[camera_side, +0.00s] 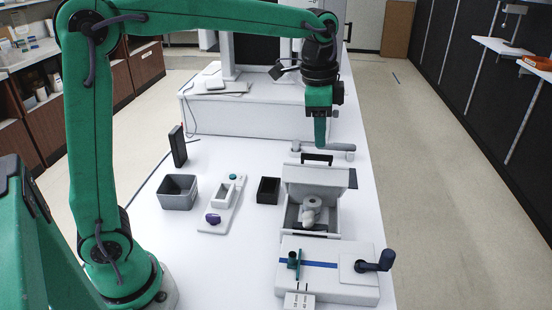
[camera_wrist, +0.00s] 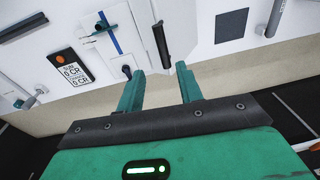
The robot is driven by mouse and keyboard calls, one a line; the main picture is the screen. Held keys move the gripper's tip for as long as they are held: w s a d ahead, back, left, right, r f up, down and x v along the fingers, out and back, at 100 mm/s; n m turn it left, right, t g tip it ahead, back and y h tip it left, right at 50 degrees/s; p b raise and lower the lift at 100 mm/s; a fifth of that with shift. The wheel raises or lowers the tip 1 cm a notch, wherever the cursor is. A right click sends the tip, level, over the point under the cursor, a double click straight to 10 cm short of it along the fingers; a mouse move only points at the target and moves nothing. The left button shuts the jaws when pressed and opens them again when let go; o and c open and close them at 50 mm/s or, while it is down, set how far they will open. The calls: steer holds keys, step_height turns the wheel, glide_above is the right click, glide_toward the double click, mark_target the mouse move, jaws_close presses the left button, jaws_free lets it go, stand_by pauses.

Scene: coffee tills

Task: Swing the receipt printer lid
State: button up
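In the side view the white receipt printer (camera_side: 333,222) stands on the right part of the counter. Its lid (camera_side: 312,180) stands raised, with a black handle bar (camera_side: 317,159) along the top edge. A pale paper roll (camera_side: 311,204) shows inside the open body. My gripper (camera_side: 320,141) hangs pointing down just above the handle bar, apart from it. In the wrist view my gripper (camera_wrist: 160,88) has its two green fingers spread with nothing between them. A long black bar (camera_wrist: 161,46), apparently the handle, lies beyond the fingertips.
A white box with a blue stripe (camera_side: 322,265) and dark crank (camera_side: 376,262) stands in front of the printer. Left are a small black tray (camera_side: 268,190), a white stand (camera_side: 215,219) and a grey bin (camera_side: 177,198). A raised shelf (camera_side: 265,114) is behind.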

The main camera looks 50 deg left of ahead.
mark_target(317, 184)
steer(key=shift+s+f+t, duration=0.55)
steer(key=shift+s+t, duration=1.25)
steer(key=shift+s, duration=0.25)
steer(key=x, duration=0.8)
steer(key=shift+a, duration=0.2)
steer(key=shift+s+d+f+h, duration=0.3)
steer(key=shift+s+d+f, duration=0.15)
steer(key=shift+s+d, duration=0.1)
steer(key=shift+s+d+f, duration=0.25)
steer(key=shift+s+f, duration=0.05)
steer(key=shift+f, duration=0.15)
